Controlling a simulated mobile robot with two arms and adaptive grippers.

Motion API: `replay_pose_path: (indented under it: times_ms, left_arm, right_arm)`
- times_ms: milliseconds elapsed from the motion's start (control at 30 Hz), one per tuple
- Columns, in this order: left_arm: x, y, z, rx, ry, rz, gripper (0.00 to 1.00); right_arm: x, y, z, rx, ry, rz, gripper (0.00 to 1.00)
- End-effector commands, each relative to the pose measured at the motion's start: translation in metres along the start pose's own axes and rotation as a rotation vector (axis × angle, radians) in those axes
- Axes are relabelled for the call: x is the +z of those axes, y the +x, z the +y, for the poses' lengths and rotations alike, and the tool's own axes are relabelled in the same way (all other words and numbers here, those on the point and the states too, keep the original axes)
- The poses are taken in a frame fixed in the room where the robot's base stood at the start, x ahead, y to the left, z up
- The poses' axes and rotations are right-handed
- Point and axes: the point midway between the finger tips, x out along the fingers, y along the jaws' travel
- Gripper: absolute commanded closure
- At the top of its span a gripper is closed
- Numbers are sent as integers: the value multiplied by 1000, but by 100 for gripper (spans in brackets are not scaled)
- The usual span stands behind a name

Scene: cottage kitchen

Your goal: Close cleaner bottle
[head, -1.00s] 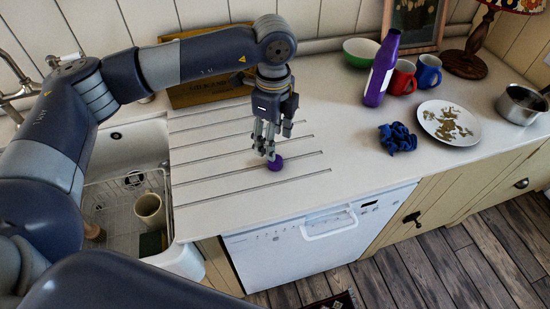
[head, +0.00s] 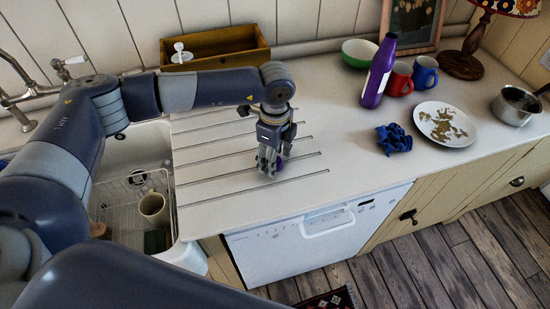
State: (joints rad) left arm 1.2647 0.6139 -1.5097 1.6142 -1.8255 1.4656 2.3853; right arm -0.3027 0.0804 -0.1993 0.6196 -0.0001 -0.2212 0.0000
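The purple cleaner bottle (head: 376,82) with a white label stripe stands upright on the counter, right of centre at the back. My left gripper (head: 270,172) points down at the grooved drainboard, well left of the bottle. A small round purple cap (head: 280,165) is at its fingertips, mostly hidden by the fingers. I cannot tell whether the fingers are shut on it. My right gripper is not in view.
Behind the bottle are a green bowl (head: 357,53), a red mug (head: 399,80) and a blue mug (head: 425,72). A crumpled blue cloth (head: 394,139) and a dirty plate (head: 436,128) lie in front. A wooden box (head: 222,47) stands behind my arm. The counter between gripper and bottle is clear.

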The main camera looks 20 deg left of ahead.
Motion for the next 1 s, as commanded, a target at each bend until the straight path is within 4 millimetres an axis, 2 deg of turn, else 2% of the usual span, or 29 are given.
replay_pose_path:
  times_ms: [300, 567, 1000]
  left_arm:
    - [0, 1, 0, 0, 0, 0, 44]
    - [0, 1, 0, 0, 0, 0, 76]
    - [0, -1, 0, -1, 0, 0, 77]
  right_arm:
    - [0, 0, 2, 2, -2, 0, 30]
    - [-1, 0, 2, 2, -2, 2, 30]
    - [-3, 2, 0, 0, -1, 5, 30]
